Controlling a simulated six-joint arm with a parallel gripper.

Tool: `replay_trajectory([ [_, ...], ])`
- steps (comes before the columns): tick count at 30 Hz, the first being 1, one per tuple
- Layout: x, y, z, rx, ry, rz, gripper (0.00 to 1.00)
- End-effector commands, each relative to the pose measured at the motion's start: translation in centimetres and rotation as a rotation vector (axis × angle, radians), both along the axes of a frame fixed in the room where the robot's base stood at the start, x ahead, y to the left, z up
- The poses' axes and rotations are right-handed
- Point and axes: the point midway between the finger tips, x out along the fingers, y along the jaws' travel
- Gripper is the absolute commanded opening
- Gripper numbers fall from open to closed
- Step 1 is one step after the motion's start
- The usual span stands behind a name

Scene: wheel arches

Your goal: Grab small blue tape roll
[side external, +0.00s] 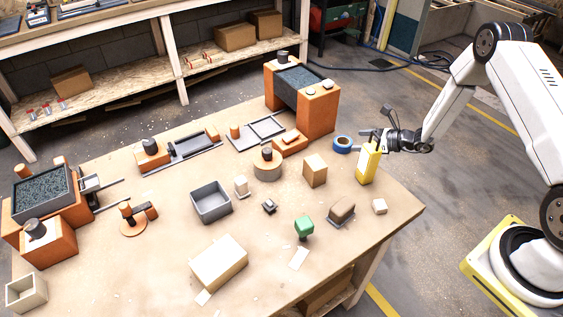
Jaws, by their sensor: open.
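A small blue tape roll (343,145) lies flat on the wooden table, near its back right side, with a dark centre. My gripper (373,137) is just to the right of the roll, at the end of the white arm reaching in from the right. Its jaws are open. The fingers are small in this view and no object shows held between them. A yellow upright block (367,163) stands just below the gripper and partly in front of it. I cannot tell whether the gripper touches the yellow block or the roll.
An orange fixture with a dark bin (316,108) stands behind and left of the roll. A tan block (315,169) stands in front left. A grey open box (210,202), a green piece (304,227) and a brown piece (341,210) sit nearer. The table's right edge is close by.

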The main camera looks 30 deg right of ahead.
Motion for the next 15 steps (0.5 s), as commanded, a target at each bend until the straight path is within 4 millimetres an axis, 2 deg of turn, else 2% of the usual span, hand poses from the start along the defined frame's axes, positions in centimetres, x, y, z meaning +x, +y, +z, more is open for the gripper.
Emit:
replay_trajectory([
  [15, 1.6, 1.0, -1.1, 0.001, 0.002, 0.001, 1.0],
])
